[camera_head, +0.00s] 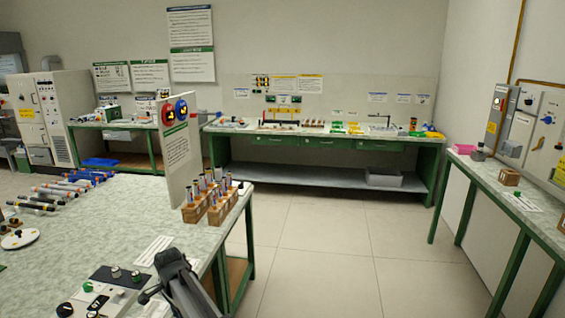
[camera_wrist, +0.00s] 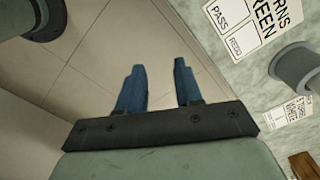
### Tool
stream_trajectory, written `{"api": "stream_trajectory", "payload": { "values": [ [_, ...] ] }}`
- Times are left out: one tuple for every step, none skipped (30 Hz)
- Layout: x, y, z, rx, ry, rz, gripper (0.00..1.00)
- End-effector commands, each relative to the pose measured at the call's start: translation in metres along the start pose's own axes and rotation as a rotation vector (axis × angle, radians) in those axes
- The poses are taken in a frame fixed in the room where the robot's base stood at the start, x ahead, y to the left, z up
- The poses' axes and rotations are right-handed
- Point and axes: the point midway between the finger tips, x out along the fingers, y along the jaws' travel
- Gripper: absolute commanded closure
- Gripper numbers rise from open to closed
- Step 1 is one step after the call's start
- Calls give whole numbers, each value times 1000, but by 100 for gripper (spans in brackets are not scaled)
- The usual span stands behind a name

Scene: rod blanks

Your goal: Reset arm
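In the wrist view my gripper (camera_wrist: 157,72) shows two blue fingers set apart, with bare floor visible between them and nothing held. In the head view a dark grey part of my arm (camera_head: 188,285) rises at the bottom, over the near edge of the green-framed table (camera_head: 120,215). Whether the fingers show in the head view I cannot tell. Wooden racks (camera_head: 218,212) holding several upright rods stand near the table's right edge. Several loose rods (camera_head: 45,200), orange, black and blue, lie at the table's left.
An upright panel (camera_head: 178,150) with red and blue round fittings stands behind the racks. A control box (camera_head: 100,295) with knobs sits near my arm. Printed cards (camera_wrist: 245,25) and a grey cylinder (camera_wrist: 298,68) show at the wrist view's right. Open floor (camera_head: 320,240) lies right of the table.

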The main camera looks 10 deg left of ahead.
Motion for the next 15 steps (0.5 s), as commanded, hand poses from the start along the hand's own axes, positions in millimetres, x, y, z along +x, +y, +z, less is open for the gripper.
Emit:
{"api": "stream_trajectory", "payload": {
  "values": [
    [10, 21, -24, -11, 0, 2, 65],
    [16, 30, -37, -23, 0, 1, 65],
    [23, 42, -54, -38, 0, 2, 65],
    [28, 51, -65, -51, 0, 2, 65],
    [33, 61, -77, -63, 0, 2, 65],
    [40, 74, -92, -79, 0, 1, 65],
    [46, 84, -103, -91, 0, 1, 65],
    [50, 95, -114, -103, 0, 2, 65],
    [56, 109, -128, -120, 0, 1, 65],
    [61, 119, -138, -132, 0, 1, 65],
    [66, 130, -148, -144, 0, 1, 65],
    [72, 145, -160, -160, 0, 1, 65],
    [76, 156, -169, -173, 0, 1, 65],
    [80, 168, -178, -184, 1, 0, 65],
    [86, 183, -189, -200, 0, 1, 65]
  ]
}}
